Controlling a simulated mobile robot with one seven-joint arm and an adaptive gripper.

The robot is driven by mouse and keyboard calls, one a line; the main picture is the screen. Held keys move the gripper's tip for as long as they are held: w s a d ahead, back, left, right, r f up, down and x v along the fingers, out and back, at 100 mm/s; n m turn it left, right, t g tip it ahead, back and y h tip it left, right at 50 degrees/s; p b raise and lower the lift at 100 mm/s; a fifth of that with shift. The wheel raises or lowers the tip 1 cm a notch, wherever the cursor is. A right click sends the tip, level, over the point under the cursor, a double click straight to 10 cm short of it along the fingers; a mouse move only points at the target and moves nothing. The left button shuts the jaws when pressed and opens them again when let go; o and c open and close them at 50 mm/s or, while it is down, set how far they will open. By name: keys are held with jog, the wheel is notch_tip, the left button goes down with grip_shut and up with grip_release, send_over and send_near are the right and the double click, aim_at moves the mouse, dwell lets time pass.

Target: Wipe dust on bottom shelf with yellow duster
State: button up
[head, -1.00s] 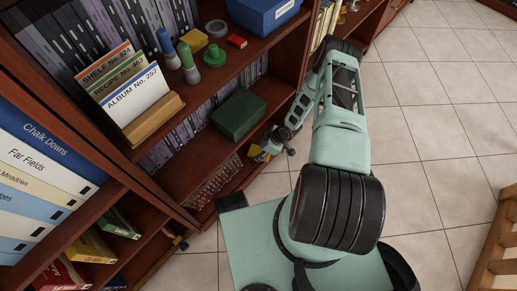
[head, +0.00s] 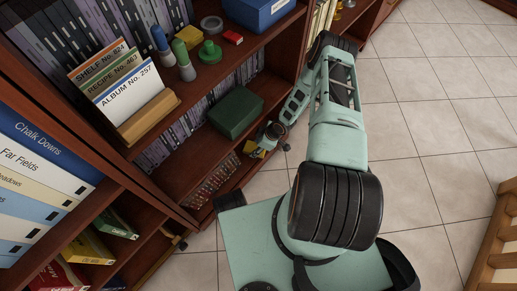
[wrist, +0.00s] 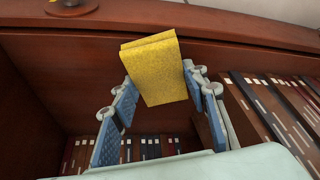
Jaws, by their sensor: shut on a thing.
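The yellow duster (wrist: 152,70) is a folded, block-like cloth. In the wrist view it sits between the tips of my gripper (wrist: 160,90), whose blue-padded fingers are shut on it. In the head view my gripper (head: 270,138) is low at the front of the bookcase, and a small yellow part of the duster (head: 251,147) shows beside it. The bottom shelf (head: 203,212) lies to the left of and below the gripper, with a row of small speckled items on it. I cannot make out dust. Whether the duster touches a surface is unclear.
A dark green box (head: 237,112) stands on the shelf just above and left of my gripper. Card files (head: 128,90), a blue box (head: 268,12) and small stamps fill the upper shelf. Book rows (wrist: 150,148) show in the wrist view. Tiled floor (head: 430,120) is open at right.

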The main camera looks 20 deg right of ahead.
jog(key=shift+w+a, duration=0.3)
jog(key=shift+w, duration=0.15)
